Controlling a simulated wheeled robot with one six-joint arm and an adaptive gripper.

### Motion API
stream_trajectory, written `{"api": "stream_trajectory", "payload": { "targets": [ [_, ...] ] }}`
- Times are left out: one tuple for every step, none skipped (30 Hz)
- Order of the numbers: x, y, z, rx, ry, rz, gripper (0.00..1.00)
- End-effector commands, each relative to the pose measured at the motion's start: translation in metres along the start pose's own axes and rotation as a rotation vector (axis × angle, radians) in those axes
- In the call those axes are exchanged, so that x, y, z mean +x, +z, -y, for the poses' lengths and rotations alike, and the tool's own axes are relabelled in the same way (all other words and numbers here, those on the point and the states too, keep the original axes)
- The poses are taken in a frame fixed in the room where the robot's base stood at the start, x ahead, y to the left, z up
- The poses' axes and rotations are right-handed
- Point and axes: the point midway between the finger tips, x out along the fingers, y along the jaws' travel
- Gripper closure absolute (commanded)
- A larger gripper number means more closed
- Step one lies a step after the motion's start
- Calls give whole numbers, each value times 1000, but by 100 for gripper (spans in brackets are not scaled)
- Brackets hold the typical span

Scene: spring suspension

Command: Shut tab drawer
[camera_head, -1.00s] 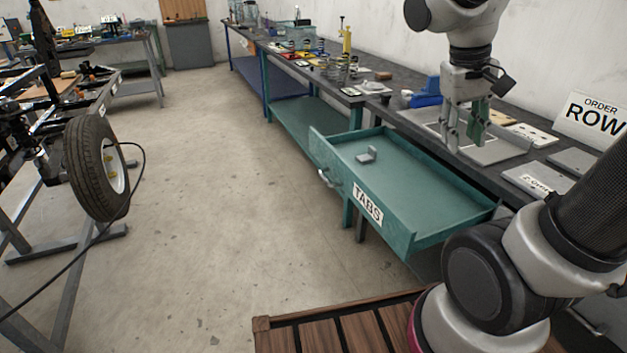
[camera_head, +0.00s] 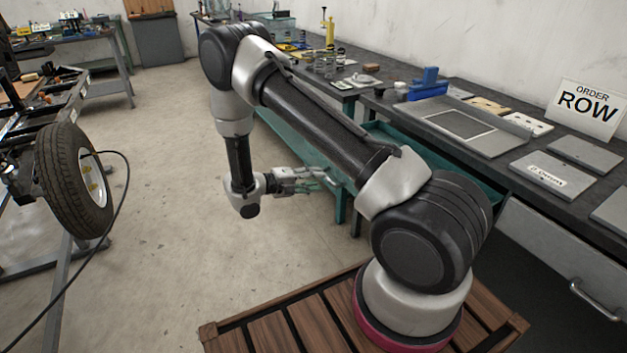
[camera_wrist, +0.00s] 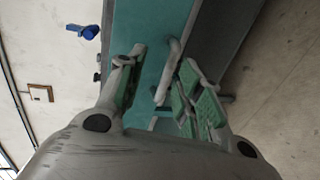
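The teal tab drawer (camera_head: 388,132) shows only in part behind my arm in the head view. Its front and TABS label are hidden there, and I cannot tell how far out it stands. My gripper (camera_head: 332,181) is low, in front of the bench on the aisle side, pointing right toward the drawer front. In the wrist view, a teal panel (camera_wrist: 140,25) lies ahead with a pale bar handle (camera_wrist: 169,70). My gripper (camera_wrist: 164,57) is open there, with one finger on each side of the handle. I cannot tell whether they touch.
The dark bench top holds a grey tray (camera_head: 465,124), a blue tool (camera_head: 428,84), flat plates and an ORDER ROW sign (camera_head: 587,107). A grey drawer handle (camera_head: 596,300) is at lower right. A wheel (camera_head: 75,180) stands left; the floor between is open.

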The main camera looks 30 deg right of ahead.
Motion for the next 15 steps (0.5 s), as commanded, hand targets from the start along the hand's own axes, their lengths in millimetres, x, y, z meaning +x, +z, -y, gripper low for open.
{"api": "stream_trajectory", "payload": {
  "targets": [
    [1, 0, 10, -3, 13, -14, 65],
    [1, 0, 14, -2, 18, -21, 65],
    [2, -1, 17, -1, 22, -28, 65],
    [4, -1, 18, 0, 24, -31, 65],
    [6, -1, 19, 0, 25, -32, 65],
    [10, -1, 20, 1, 26, -33, 65],
    [14, -1, 20, 1, 26, -32, 65],
    [19, -1, 19, 1, 26, -31, 65],
    [26, -1, 19, 0, 25, -30, 65],
    [31, -1, 19, -1, 25, -30, 65],
    [37, -1, 19, -1, 25, -28, 65],
    [44, -2, 18, -1, 25, -30, 65],
    [49, -2, 18, 0, 24, -28, 65],
    [54, -2, 18, 0, 24, -29, 65],
    [60, -2, 18, 1, 24, -29, 65]
  ]
}}
